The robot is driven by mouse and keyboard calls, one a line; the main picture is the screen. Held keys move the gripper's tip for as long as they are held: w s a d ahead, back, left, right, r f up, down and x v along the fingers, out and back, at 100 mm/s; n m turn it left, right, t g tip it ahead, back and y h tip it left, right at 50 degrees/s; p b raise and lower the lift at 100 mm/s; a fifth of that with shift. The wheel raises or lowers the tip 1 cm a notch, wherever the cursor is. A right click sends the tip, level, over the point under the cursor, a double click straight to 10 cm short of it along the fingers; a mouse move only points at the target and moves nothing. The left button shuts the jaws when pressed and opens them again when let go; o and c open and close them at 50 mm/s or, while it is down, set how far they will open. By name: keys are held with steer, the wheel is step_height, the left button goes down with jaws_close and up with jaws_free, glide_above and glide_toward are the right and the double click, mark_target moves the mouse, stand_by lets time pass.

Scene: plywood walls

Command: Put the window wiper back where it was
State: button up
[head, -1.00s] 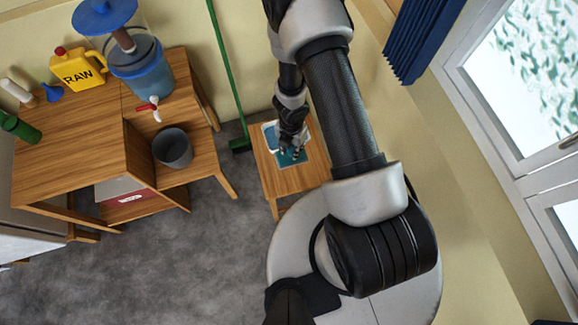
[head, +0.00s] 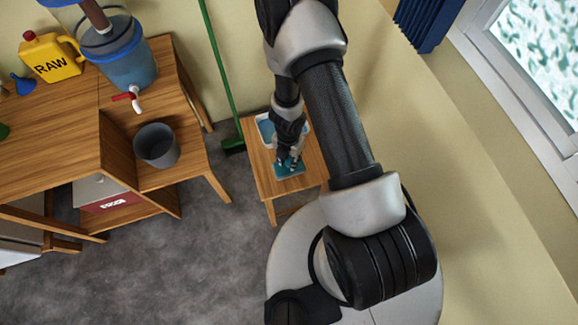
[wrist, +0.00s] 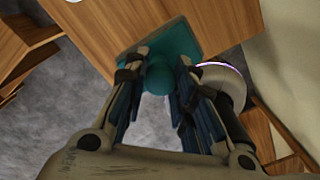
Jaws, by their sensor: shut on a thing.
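The window wiper is a teal flat pad (wrist: 165,42) with a round teal knob, seen in the wrist view. My gripper (wrist: 158,72) is shut on it, with a finger on each side of the knob. In the head view the wiper (head: 289,170) shows as a teal patch below my gripper (head: 288,160), over the front part of a small wooden stool (head: 262,178). I cannot tell whether the pad touches the stool top. A white-and-blue tray (head: 264,127) lies at the back of the stool, partly hidden by my arm.
A green broom (head: 222,80) leans left of the stool. Further left a wooden desk (head: 60,150) bears a yellow RAW jug (head: 52,58), a blue water dispenser (head: 125,65) and a grey bucket (head: 157,146). A window (head: 530,60) is at right. Grey floor (head: 190,265) is clear in front.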

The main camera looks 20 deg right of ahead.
step_height(320, 180, down, 4)
steer(key=b, duration=0.4)
steer(key=shift+f, duration=0.2)
steer(key=shift+r, duration=0.15)
steer(key=o, duration=0.9)
steer(key=shift+o, duration=0.2)
